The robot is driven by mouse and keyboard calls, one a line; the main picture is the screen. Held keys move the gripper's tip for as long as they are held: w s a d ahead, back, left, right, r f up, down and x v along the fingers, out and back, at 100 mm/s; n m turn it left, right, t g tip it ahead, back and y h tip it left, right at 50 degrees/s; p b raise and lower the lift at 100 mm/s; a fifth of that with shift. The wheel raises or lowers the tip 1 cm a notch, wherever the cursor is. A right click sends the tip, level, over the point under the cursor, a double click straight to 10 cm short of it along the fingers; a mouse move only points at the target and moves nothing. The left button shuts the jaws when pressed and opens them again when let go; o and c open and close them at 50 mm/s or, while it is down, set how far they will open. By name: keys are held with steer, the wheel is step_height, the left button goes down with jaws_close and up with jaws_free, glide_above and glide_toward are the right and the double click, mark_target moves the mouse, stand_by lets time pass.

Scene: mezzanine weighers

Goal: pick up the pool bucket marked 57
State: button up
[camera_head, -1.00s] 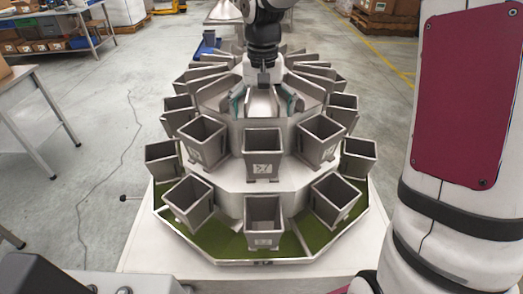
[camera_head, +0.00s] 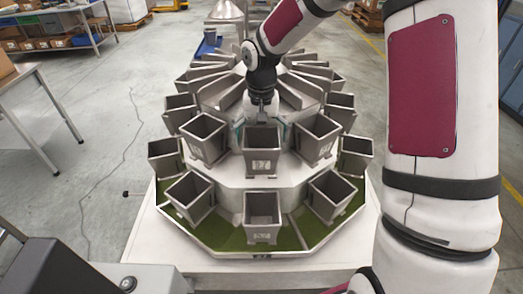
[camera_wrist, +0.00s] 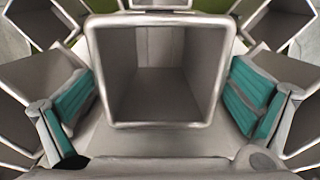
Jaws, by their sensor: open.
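The pool bucket whose label looks like 57 (camera_head: 261,160) is a grey, open-topped metal bucket at the front middle of the weigher's upper ring. The label is small and I cannot read it surely. My gripper (camera_wrist: 158,103) is open, with teal pads wide apart. In the wrist view, the empty bucket (camera_wrist: 160,125) lies between the pads, its rim close to the camera, with a gap on each side. In the head view, my gripper is just behind the bucket, which partly hides the fingers. I cannot see contact.
A lower front bucket (camera_head: 263,208) stands below it. Neighbouring upper buckets (camera_head: 207,137) and (camera_head: 317,135) flank it closely. Sloping metal chutes (camera_head: 218,92) fan out behind. A grey table (camera_head: 30,95) stands at the left, with open floor between.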

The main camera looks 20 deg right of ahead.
steer(key=shift+f, duration=0.25)
stand_by(0.4)
steer(key=c, duration=1.4)
